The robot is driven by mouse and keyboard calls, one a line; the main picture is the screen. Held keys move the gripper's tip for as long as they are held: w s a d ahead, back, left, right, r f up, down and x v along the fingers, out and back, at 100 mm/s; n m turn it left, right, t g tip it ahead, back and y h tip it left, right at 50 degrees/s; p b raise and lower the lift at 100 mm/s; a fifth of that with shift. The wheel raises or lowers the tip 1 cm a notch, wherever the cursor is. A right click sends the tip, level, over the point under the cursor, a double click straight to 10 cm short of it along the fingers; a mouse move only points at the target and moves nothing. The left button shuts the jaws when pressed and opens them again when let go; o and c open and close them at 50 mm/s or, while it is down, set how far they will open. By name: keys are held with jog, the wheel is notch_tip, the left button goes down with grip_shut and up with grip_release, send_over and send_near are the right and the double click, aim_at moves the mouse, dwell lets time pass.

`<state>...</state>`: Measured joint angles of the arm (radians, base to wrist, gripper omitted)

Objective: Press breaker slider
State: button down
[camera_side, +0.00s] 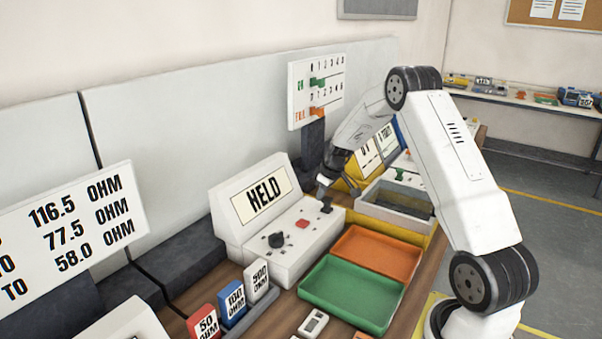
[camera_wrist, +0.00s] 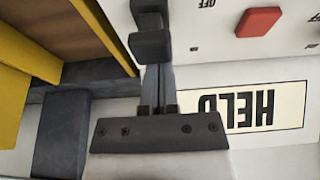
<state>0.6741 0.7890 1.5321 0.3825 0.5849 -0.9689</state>
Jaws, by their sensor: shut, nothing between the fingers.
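The breaker slider is a dark upright handle (camera_side: 326,206) at the right end of the white console (camera_side: 262,258). In the wrist view the dark handle (camera_wrist: 150,42) is at the top, just past my fingertips. My gripper (camera_side: 323,184) is shut and empty, pointing down at the console's right end. In the wrist view its closed fingers (camera_wrist: 157,70) reach the handle's edge and overlap it; I cannot tell whether they touch. The console's sign (camera_side: 262,196) reads HELD and appears upside down in the wrist view (camera_wrist: 250,110).
A red button (camera_side: 302,224) and a black knob (camera_side: 276,240) sit left of the slider. The green tray (camera_side: 350,296) and orange tray (camera_side: 378,254) are in front. A grey bin (camera_side: 398,202) stands right. Labelled blocks (camera_side: 232,300) stand at front left.

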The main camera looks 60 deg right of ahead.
aim_at(331, 200)
jog(key=shift+s, duration=0.2)
dwell(0.3)
jog(key=v, duration=1)
jog(key=shift+w, duration=0.15)
jog(key=s+a+f, duration=0.1)
jog(key=s+a, duration=0.2)
jog(key=a, duration=1.6)
jog(key=s+a+f+g, duration=0.1)
jog(key=s+a+f, duration=0.2)
jog(key=s+a, duration=0.8)
jog(key=shift+s+a+f, duration=0.25)
jog(key=shift+s+a, duration=0.1)
jog(key=shift+a, duration=0.75)
